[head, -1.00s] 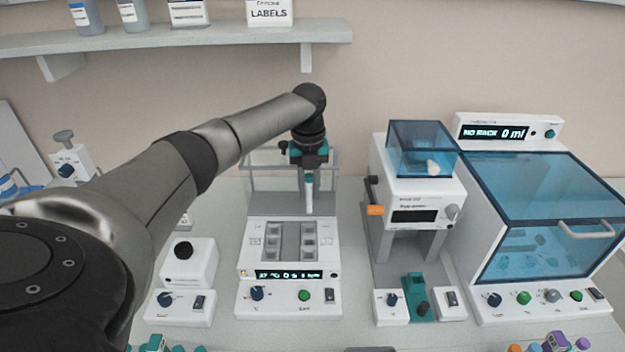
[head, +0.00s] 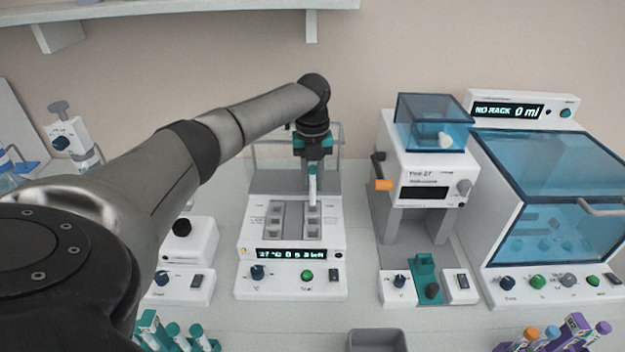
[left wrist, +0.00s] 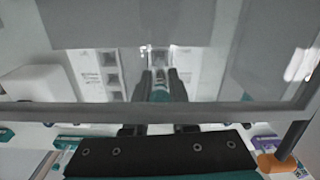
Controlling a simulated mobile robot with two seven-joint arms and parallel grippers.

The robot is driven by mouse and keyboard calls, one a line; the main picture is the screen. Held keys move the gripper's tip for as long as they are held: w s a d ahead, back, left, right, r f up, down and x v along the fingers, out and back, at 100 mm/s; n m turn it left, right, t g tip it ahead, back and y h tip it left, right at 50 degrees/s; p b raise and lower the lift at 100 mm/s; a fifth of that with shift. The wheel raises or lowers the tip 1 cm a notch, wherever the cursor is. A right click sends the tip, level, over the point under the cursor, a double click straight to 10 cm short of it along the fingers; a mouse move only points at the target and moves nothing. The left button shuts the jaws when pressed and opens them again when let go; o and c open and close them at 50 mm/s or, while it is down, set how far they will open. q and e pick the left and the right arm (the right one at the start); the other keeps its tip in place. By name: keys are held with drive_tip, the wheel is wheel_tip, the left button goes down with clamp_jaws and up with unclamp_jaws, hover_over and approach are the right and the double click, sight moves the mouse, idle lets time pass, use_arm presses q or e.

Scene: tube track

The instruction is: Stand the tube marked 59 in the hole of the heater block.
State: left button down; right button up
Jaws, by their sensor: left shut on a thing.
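The heater block (head: 292,254) is a white unit with a lit display. Its grey top has two columns of square wells, and a clear lid (head: 268,150) stands raised at its back. My left gripper (head: 313,158) is shut on a tube (head: 312,188) with a teal top, held upright at the back of the right well column. The tube's lower end overlaps the back right well in the head view; I cannot tell whether it is inside. In the left wrist view the fingers (left wrist: 160,84) grip the teal top near a well. The tube's number is not readable. My right gripper is not in view.
A white device with a blue clear hopper (head: 432,122) stands right of the block, and a blue-lidded cabinet (head: 555,175) beyond it. A small white device (head: 187,240) stands left. Racks of teal tubes (head: 172,335) and purple tubes (head: 560,335) and a grey bin (head: 377,341) are in front.

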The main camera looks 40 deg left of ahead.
sight(313, 204)
use_arm(q)
drive_tip(key=shift+f, duration=0.2)
drive_tip(key=shift+f+p, duration=0.25)
drive_tip(key=shift+p, duration=0.2)
drive_tip(key=shift+f, duration=0.15)
idle(0.4)
drive_tip(key=shift+a+f, duration=0.1)
drive_tip(key=shift+f, duration=0.35)
drive_tip(key=shift+f, duration=0.1)
drive_tip(key=shift+f+b, duration=0.4)
drive_tip(key=shift+f, duration=0.1)
